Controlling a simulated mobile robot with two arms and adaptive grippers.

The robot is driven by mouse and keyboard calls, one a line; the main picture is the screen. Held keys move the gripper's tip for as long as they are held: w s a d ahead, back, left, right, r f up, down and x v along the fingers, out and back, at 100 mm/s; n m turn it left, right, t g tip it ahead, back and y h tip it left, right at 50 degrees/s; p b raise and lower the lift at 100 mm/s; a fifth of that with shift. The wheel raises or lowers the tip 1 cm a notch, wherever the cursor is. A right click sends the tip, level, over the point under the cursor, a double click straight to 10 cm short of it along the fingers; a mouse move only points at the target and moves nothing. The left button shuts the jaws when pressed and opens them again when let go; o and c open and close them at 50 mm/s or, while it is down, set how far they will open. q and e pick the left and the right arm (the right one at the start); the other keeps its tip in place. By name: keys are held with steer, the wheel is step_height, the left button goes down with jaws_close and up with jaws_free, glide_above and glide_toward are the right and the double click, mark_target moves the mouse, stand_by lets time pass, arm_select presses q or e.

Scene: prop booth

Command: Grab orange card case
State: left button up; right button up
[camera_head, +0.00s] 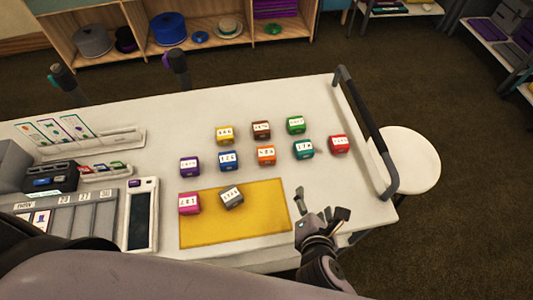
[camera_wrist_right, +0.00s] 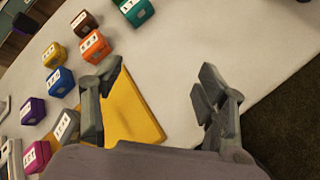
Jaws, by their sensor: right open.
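The orange card case (camera_head: 266,155) is a small box with a white label, on the white table (camera_head: 330,185) just beyond the yellow mat (camera_head: 260,215). It stands between a blue case (camera_head: 227,160) and a teal case (camera_head: 303,149). The orange case also shows in the right wrist view (camera_wrist_right: 95,47), past the left finger. My right gripper (camera_head: 321,204) is open and empty, near the table's front edge, right of the mat and nearer to me than the orange case. My left gripper is not in view.
Several other coloured cases stand around, including a brown case (camera_head: 261,129) behind and a red case (camera_head: 339,144) to the right. A grey case (camera_head: 231,196) and pink case (camera_head: 189,203) sit at the mat. A dark handrail (camera_head: 365,125) lines the table's right end.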

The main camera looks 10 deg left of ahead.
steer(key=a+n+y, duration=0.1)
steer(key=a+n, duration=0.1)
steer(key=n, duration=0.1)
steer(key=s+a+r+n+t+y, duration=0.1)
steer(key=a+n, duration=0.2)
steer(key=n, duration=0.1)
steer(key=s+a+n+y, duration=0.1)
steer(key=a+n, duration=0.2)
steer(key=n, duration=0.1)
steer(key=shift+a+r+t, duration=0.2)
steer(key=shift+t, duration=0.2)
steer(key=p, duration=0.2)
glide_toward(267, 160)
steer(key=x, duration=0.5)
steer(key=shift+d, duration=0.2)
steer(key=x, duration=0.4)
steer(key=shift+w+a+f, duration=0.1)
steer(key=shift+a+f, duration=0.05)
steer(key=shift+f, duration=0.05)
steer(key=shift+c, duration=0.6)
steer(key=c, duration=1.1)
